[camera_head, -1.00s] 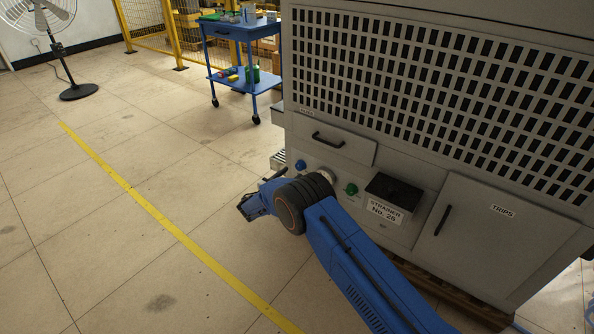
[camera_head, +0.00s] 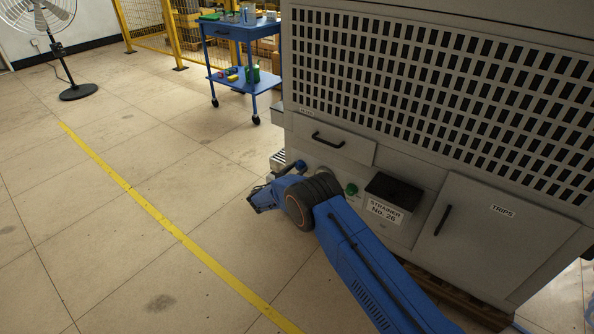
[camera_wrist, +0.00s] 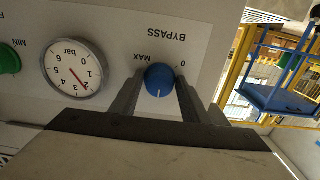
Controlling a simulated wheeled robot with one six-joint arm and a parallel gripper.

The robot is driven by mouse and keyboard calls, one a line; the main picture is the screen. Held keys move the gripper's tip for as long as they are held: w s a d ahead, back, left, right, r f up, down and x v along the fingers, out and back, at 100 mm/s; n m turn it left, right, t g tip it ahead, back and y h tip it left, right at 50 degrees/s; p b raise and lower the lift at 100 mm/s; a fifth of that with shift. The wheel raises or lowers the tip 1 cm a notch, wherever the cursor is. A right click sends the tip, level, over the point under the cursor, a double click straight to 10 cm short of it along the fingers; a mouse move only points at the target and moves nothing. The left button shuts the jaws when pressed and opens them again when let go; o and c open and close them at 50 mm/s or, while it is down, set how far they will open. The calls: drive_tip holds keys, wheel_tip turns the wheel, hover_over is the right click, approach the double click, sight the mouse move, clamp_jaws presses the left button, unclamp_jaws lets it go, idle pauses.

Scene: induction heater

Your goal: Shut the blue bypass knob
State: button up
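The blue bypass knob (camera_wrist: 160,79) sits on the grey panel under the upside-down label BYPASS, with MAX to its left and 0 to its right in the wrist view. Its white mark points toward the bottom of that picture. My gripper (camera_wrist: 159,85) has one finger on each side of the knob, with what look like slim gaps; contact is hard to judge. In the head view the knob (camera_head: 300,165) shows just above my wrist, and my fingertips cannot be made out there.
A pressure gauge (camera_wrist: 75,68) and a green knob (camera_wrist: 8,60) are beside the bypass knob on the panel. In the head view a black box (camera_head: 394,189) juts from the cabinet to the right.

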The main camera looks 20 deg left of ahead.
drive_tip(key=shift+n, duration=0.4)
drive_tip(key=n, duration=0.2)
drive_tip(key=shift+n, duration=0.4)
drive_tip(key=n, duration=0.3)
drive_tip(key=shift+d+n, duration=0.1)
drive_tip(key=shift+n, duration=0.2)
drive_tip(key=n, duration=0.7)
drive_tip(key=shift+s, duration=0.1)
drive_tip(key=n, duration=0.6)
drive_tip(key=shift+r+n, duration=0.1)
drive_tip(key=shift+n, duration=0.2)
drive_tip(key=n, duration=0.5)
drive_tip(key=shift+n, duration=0.4)
drive_tip(key=o, duration=0.9)
